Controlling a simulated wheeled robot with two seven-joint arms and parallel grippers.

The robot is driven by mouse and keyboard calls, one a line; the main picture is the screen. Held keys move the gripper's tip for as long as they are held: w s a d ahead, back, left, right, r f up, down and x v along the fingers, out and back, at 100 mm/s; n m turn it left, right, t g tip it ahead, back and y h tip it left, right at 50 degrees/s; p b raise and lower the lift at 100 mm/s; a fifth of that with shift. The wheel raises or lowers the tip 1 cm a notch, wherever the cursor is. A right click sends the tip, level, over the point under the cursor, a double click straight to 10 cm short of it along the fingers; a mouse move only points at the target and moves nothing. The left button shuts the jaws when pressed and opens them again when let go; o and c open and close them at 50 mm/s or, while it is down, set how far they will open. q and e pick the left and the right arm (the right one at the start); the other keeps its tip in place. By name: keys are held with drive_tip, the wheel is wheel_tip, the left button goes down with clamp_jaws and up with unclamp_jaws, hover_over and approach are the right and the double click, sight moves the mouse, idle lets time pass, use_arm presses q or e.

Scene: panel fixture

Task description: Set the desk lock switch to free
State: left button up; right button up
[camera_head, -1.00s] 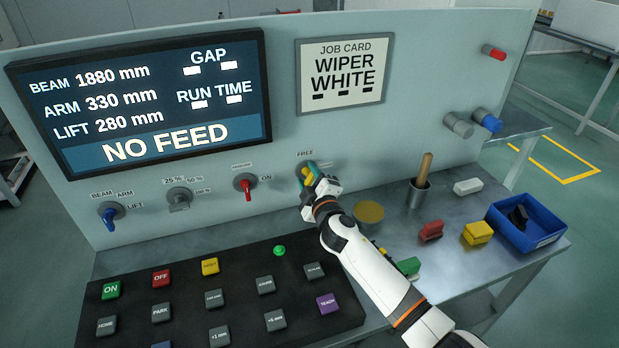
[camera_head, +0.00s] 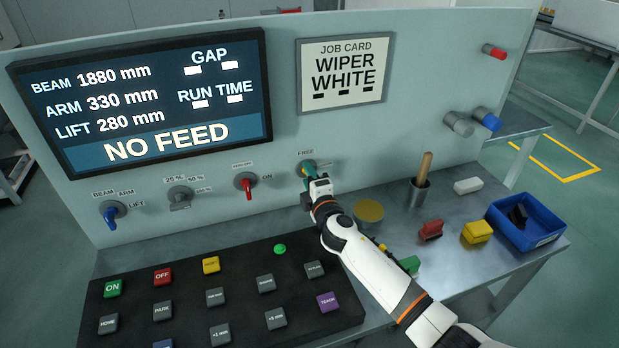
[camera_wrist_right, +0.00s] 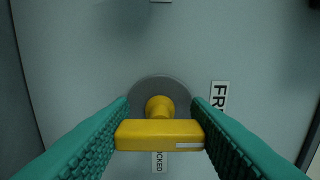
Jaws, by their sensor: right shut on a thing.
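The desk lock switch is a yellow bar handle (camera_wrist_right: 160,134) on a round grey base (camera_wrist_right: 183,88) in the right wrist view. The bar lies level across that view, with a white mark on its right end, the side where the partly cut-off FREE label (camera_wrist_right: 219,97) is. A partly covered label ending in "OCKED" (camera_wrist_right: 159,162) is below the bar. My right gripper (camera_head: 307,174) is at the switch under the FREE label in the head view. Its teal fingers (camera_wrist_right: 160,133) are shut on the bar's two ends. In the head view the gripper mostly hides the handle. My left gripper is not in view.
A red switch (camera_head: 246,184) is to the left on the same panel. A button board (camera_head: 240,255) lies below. A round tan-topped thing (camera_head: 369,211), a cup with a wooden handle (camera_head: 418,193) and a blue bin (camera_head: 550,246) stand to the right.

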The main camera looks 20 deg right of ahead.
idle(0.3)
drive_tip(key=o, duration=1)
drive_tip(key=s, duration=1.2)
drive_tip(key=shift+d, duration=0.2)
